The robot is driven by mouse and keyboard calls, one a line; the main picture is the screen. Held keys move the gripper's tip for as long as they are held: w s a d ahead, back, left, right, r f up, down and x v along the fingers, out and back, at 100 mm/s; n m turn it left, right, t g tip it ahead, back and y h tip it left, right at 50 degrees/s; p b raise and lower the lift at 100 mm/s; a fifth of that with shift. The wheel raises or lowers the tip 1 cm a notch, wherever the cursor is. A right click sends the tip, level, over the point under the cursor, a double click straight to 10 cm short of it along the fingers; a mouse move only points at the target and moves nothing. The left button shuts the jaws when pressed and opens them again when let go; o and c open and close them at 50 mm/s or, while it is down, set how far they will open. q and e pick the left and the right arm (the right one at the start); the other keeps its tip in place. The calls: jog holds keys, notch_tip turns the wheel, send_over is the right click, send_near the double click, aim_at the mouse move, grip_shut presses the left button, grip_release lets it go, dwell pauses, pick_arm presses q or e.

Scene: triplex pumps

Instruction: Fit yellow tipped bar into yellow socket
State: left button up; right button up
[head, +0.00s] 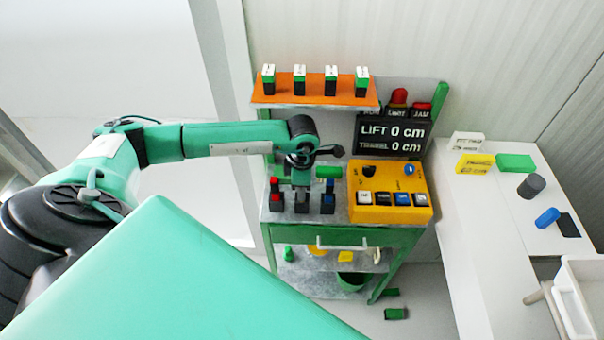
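My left gripper (301,176) points down over the green cart (386,239), above a row of small dark blocks with coloured tops. I cannot tell whether its fingers are apart or closed on something. A short green piece (328,172) shows beside it, and I cannot tell whether it touches. I cannot make out a bar with a yellow tip or a yellow socket for sure; the gripper hides part of the row. Left of it stands a red-topped block (276,201), and right of it a blue-topped block (328,200). My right gripper is out of view.
A yellow control box (389,187) and an "LIFT 0 cm" display (391,136) stand at the cart's right. Several green-and-black blocks sit on an orange shelf (315,90) above. A white table (480,225) at right holds a yellow block (475,164). Yellow items lie on the lower shelf.

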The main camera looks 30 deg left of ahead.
pick_arm(q)
grip_shut()
dwell(0.3)
